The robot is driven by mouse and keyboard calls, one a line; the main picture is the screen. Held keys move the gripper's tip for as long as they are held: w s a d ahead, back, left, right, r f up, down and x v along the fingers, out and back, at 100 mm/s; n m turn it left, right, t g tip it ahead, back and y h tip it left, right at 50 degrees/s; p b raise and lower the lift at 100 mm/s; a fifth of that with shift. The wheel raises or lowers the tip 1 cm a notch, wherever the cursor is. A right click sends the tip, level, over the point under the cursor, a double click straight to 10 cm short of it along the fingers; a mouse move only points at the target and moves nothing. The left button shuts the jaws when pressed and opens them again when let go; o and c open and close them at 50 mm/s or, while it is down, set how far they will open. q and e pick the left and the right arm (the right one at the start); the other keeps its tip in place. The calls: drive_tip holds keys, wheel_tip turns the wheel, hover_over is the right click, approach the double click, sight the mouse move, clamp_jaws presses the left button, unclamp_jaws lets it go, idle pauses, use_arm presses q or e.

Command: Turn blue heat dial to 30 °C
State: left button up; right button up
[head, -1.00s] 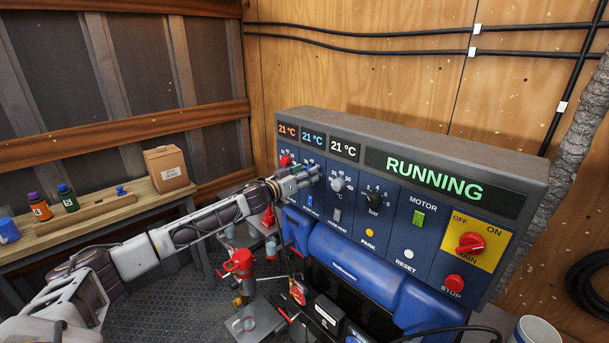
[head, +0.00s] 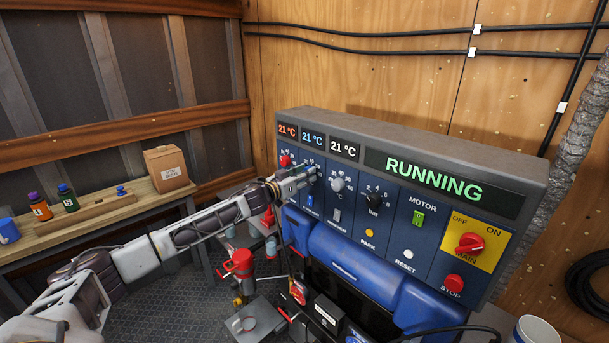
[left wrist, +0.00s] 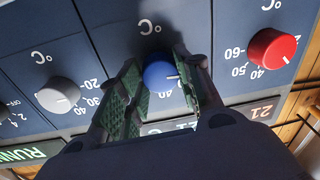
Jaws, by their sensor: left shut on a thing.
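The blue heat dial (left wrist: 160,76) shows between my left gripper's fingers in the left wrist view; its pointer line aims toward the right of that view. My left gripper (head: 314,172) is shut on the dial at the control panel (head: 395,215), and its fingers hide most of the dial's scale. In the head view the dial itself is hidden behind the gripper. The blue-lettered display (head: 312,138) above it reads 21 °C. My right gripper is not in view.
The red dial (head: 285,160) and the grey dial (head: 337,184) flank the gripper closely. The panel also carries a bar dial (head: 374,199), a red main switch (head: 470,243) and a stop button (head: 454,283). The large display (head: 433,180) reads RUNNING.

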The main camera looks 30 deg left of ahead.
use_arm(q)
drive_tip(key=shift+m+p, duration=0.55)
drive_tip(key=shift+m, duration=3.35)
drive_tip(key=o, duration=1)
drive_tip(key=shift+o, duration=0.2)
drive_tip(key=shift+s+f, duration=0.1)
drive_tip(key=shift+s, duration=0.05)
drive_tip(key=shift+s+a, duration=0.1)
drive_tip(key=v, duration=1.1)
drive_tip(key=shift+s+f, duration=0.15)
